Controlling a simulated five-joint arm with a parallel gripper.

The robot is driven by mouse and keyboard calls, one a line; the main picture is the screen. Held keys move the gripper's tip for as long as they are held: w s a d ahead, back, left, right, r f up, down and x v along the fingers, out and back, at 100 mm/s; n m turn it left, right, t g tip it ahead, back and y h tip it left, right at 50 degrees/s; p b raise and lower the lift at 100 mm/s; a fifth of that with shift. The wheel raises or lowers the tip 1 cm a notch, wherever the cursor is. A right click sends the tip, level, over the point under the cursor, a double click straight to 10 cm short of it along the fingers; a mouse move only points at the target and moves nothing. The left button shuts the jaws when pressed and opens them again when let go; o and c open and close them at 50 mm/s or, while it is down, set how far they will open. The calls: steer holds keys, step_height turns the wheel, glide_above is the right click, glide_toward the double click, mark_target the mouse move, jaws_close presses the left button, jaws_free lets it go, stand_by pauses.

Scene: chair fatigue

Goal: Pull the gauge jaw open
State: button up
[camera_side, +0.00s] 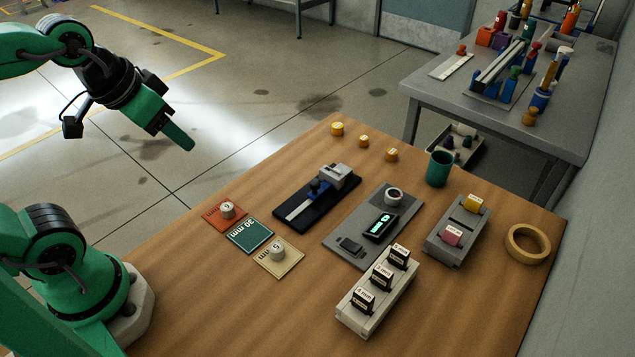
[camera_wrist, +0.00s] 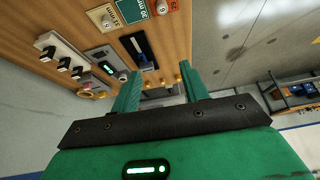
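The gauge (camera_side: 297,210) lies on a dark base on the wooden table, with a pale rail, a blue sliding part (camera_side: 319,187) and a light grey block (camera_side: 336,174) at its far end. I cannot tell how wide the jaw gap is. The gauge also shows in the wrist view (camera_wrist: 141,50), beyond my fingers. My gripper (camera_side: 180,137) is raised at upper left in the side view, well apart from the gauge. In the wrist view its two green fingers (camera_wrist: 162,72) stand apart with nothing between them.
A labelled block rack (camera_side: 376,292), green cup (camera_side: 439,168) and tape roll (camera_side: 528,244) stand further right. Yellow pieces (camera_side: 363,141) lie behind.

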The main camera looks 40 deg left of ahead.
steer(key=w, duration=0.1)
steer(key=m+g, duration=0.5)
steer(key=m, duration=0.4)
glide_above(315, 182)
steer(key=shift+f, duration=6.5)
steer(key=shift+f, duration=0.15)
steer(key=shift+f, duration=3.7)
jaws_close()
